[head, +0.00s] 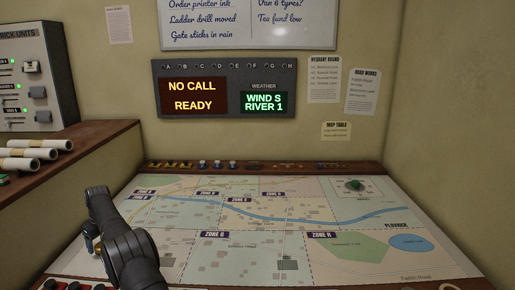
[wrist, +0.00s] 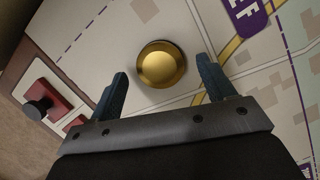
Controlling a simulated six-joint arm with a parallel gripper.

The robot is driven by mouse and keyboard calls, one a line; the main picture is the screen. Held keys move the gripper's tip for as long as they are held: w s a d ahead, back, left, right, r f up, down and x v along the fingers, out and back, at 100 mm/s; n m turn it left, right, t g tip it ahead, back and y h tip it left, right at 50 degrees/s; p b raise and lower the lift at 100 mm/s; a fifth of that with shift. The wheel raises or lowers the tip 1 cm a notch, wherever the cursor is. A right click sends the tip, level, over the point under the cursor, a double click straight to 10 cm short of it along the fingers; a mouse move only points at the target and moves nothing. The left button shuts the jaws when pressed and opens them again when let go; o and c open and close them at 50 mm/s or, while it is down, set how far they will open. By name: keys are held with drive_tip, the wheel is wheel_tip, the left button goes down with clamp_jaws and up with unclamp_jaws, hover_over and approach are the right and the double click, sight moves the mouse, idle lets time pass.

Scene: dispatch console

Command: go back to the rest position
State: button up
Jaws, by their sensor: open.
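My gripper (wrist: 162,68) is open in the wrist view, its two dark blue fingers apart. A round brass dome (wrist: 162,64) shows between the fingertips and a little beyond them, on the map table. I cannot tell how far above it the fingers are. Nothing is held between the fingers. In the head view my dark arm reaches over the left front of the map table (head: 205,265), and the fingers are mostly hidden behind it.
A red block with a black knob (wrist: 38,108) sits at the table's wooden edge. A row of small pieces (head: 203,164) stands on the back ledge. Rolled papers (head: 30,153) lie on the left shelf. The map's middle is clear.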

drive_tip(key=v, duration=1.1)
drive_tip(key=x, duration=1.2)
drive_tip(key=shift+f, duration=0.15)
drive_tip(key=shift+w+a+r, duration=0.1)
drive_tip(key=shift+a+r, duration=0.05)
drive_tip(key=shift+r, duration=0.1)
wheel_tip(320, 180, up, 4)
drive_tip(key=shift+f, duration=0.2)
drive_tip(key=w+d+r, duration=0.2)
drive_tip(key=d+r, duration=0.5)
drive_tip(key=d, duration=0.4)
drive_tip(key=w+d+n+g, duration=0.1)
drive_tip(key=d+n, duration=0.3)
drive_tip(key=d, duration=0.9)
drive_tip(key=w+d+n+g, duration=0.1)
drive_tip(key=w+d+n, duration=0.3)
drive_tip(key=d, duration=0.9)
drive_tip(key=w+d+r+n+g, duration=0.1)
drive_tip(key=d+n, duration=0.5)
drive_tip(key=d, duration=0.7)
drive_tip(key=shift+w+g+h, duration=0.3)
drive_tip(key=shift+w+h, duration=0.1)
drive_tip(key=shift+w, duration=0.4)
drive_tip(key=shift+a+r, duration=0.1)
drive_tip(key=shift+r, duration=0.05)
